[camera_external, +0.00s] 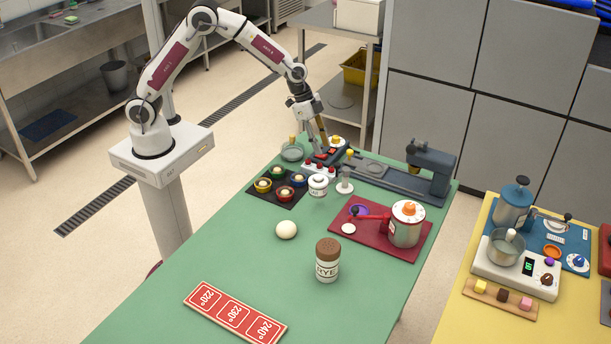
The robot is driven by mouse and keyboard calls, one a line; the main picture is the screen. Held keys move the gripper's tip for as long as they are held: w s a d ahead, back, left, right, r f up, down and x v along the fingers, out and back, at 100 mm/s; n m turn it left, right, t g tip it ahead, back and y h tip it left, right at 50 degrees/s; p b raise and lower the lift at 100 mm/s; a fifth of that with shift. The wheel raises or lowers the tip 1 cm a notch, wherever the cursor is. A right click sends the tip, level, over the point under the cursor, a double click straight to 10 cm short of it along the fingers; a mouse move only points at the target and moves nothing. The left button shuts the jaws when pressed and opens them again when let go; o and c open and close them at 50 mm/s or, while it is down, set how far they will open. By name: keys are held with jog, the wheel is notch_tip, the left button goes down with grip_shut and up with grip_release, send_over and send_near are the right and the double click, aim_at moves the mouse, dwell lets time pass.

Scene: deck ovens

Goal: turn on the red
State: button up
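My gripper (318,143) points down at the far end of the green table, just above a small dark panel (328,157) with red parts on its top. In front of the panel lies a white strip (319,168) with red buttons or switches. The fingers overlap part of the panel, and I cannot tell whether they touch it or how far apart they are. Which red part is on or off is too small to tell.
Close by are a black tray (258,193) of coloured cups, a white jar (318,186) and a grey machine (428,172). A red mat (375,244) holds a canister. A dough ball (286,230), rye jar (327,262) and red temperature sign (234,313) stand nearer; the left front is clear.

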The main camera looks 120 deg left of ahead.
jog(key=shift+x, duration=1.35)
grip_shut()
